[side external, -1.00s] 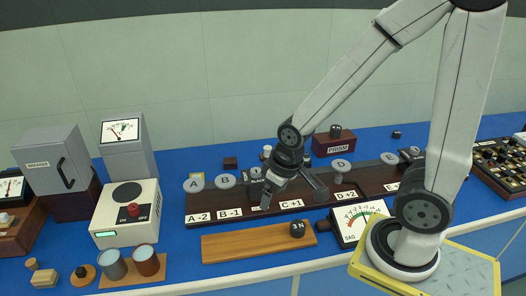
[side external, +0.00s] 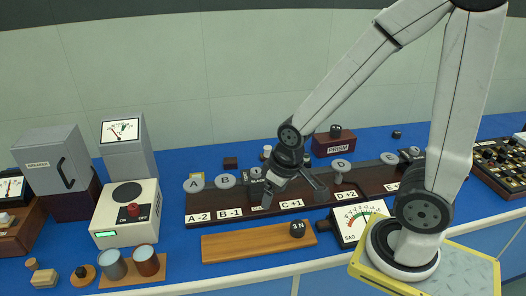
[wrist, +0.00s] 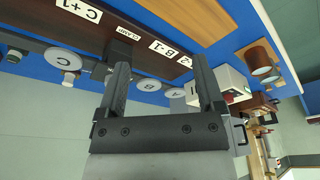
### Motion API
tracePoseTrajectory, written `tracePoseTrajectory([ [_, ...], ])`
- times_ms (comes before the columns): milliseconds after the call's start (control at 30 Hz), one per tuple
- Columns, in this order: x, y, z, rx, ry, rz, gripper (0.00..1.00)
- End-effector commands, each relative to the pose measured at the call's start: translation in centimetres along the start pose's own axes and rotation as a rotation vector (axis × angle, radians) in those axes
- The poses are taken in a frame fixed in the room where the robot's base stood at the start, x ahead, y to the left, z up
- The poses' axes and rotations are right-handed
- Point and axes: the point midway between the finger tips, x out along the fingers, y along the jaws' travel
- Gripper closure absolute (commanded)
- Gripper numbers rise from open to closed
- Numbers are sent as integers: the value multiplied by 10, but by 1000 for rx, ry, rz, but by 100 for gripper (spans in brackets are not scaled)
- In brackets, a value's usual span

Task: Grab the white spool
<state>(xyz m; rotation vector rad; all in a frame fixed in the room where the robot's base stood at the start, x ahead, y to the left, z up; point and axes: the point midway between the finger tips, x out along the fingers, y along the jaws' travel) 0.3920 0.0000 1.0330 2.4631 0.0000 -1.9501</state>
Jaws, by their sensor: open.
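A small white spool-like thing (side external: 266,151) stands on the blue bench top behind the long dark rail, in the side view. In the wrist view a small pale shape (wrist: 68,83) beyond disc C may be the same thing. My gripper (side external: 292,197) hangs over the front of the rail near the C +1 label, in front of and slightly right of the spool. Its two fingers stand apart with nothing between them, and the wrist view also shows them apart (wrist: 160,57). My gripper is apart from the spool.
The dark rail (side external: 232,224) carries lettered grey discs and a clamp close to my gripper. A dial meter (side external: 357,222) stands right. A red PRISM block (side external: 333,145) stands behind the rail.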

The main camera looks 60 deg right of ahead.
Motion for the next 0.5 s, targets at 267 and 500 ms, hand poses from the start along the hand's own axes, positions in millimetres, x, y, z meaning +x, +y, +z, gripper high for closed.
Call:
tracePoseTrajectory([
  [267,0,0,0,0,0,0,13],
  [500,-9,0,-3,0,4,0,13],
])
